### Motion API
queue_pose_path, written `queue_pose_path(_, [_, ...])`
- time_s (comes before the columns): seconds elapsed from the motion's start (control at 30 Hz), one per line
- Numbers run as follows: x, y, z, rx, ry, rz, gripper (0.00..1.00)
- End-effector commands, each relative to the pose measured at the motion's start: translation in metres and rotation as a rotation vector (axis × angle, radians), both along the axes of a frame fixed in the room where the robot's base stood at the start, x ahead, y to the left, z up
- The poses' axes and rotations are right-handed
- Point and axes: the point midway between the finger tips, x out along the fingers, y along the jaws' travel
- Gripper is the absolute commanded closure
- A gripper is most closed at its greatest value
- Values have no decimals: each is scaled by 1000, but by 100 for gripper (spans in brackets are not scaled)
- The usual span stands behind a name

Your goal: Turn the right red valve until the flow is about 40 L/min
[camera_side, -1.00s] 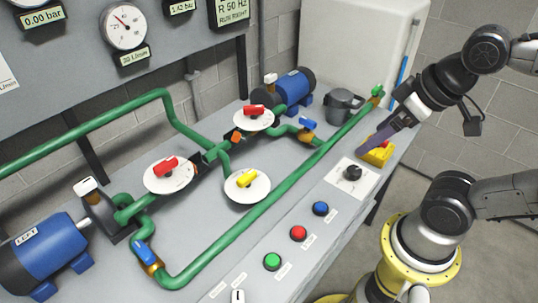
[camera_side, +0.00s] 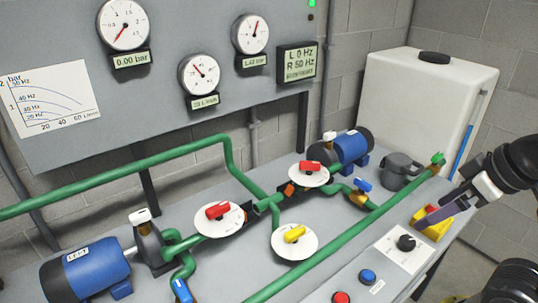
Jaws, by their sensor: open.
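The right red valve (camera_side: 309,167) is a red handle on a round white dial plate, in front of the right blue pump. The round flow gauge (camera_side: 199,75) hangs on the grey panel. Its needle points up and left, and its L/min readout (camera_side: 204,102) is too small to read surely. My gripper (camera_side: 421,219) is at the right, well away from the valve, by a yellow box (camera_side: 440,230) that it partly covers. It is open and holds nothing that I can see. I cannot tell whether it touches the box.
A left red valve (camera_side: 217,211) and a yellow valve (camera_side: 294,234) stand near the right red valve. Green pipes (camera_side: 345,229) cross the bench. A black knob (camera_side: 406,243) sits near the front edge. The display (camera_side: 299,64) shows L 0 Hz, R 50 Hz.

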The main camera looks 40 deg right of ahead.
Motion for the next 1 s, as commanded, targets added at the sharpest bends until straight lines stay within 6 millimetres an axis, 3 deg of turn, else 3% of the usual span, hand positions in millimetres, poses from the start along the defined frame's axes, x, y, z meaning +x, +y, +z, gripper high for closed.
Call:
queue_pose_path(0.87, [0,0,0,0,0,0,0])
queue_pose_path(1.0, [0,0,0,0,0,0,22])
